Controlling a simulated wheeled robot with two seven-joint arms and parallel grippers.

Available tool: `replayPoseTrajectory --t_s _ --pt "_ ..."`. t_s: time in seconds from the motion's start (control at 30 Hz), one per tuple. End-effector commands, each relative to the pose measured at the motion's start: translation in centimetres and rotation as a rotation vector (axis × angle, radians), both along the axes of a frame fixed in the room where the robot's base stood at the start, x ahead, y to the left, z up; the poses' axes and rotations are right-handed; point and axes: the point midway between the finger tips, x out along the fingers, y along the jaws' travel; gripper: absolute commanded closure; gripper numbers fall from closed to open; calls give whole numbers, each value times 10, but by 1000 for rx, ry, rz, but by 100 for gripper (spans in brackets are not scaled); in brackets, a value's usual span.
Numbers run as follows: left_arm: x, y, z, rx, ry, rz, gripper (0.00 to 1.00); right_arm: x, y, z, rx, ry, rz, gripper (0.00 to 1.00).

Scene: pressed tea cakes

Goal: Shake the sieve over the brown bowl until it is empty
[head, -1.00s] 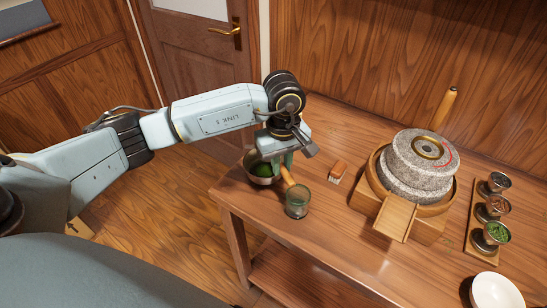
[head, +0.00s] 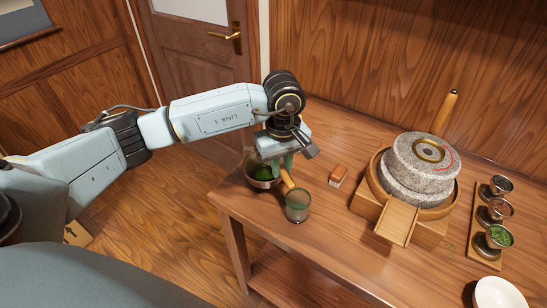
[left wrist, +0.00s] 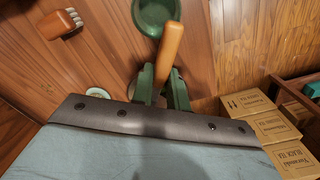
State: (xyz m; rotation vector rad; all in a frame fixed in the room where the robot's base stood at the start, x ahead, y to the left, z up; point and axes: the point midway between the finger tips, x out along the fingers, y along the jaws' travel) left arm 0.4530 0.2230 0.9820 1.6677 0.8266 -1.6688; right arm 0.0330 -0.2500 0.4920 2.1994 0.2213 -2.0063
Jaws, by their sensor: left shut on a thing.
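My left gripper (head: 281,166) is shut on the orange wooden handle (head: 287,179) of the sieve (head: 297,206). In the head view the sieve looks like a translucent green cup near the table's front left corner. In the left wrist view (left wrist: 154,14) it is a round green shape at the top, cut by the frame, with the handle running down between the green fingers. The brown bowl (head: 250,178) stands left of the sieve, partly behind the gripper, with green matter inside. I cannot tell how much powder is in the sieve. My right gripper is not in view.
A small brush (head: 338,175) lies right of the gripper on the table. A stone mill (head: 425,160) with a wooden spout stands beyond it. A rack of small cups (head: 495,215) and a white bowl (head: 497,294) are at the right. Cartons (left wrist: 270,130) stand beyond the table edge.

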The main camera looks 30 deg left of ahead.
Motion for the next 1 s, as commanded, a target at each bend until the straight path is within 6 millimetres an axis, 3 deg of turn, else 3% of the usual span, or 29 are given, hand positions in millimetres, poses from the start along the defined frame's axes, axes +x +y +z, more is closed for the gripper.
replayPoseTrajectory --t_s 0.5,1.0 --pt "0 0 43 1 -2 -1 100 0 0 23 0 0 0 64" --pt "0 0 45 1 -1 0 100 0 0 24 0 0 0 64"
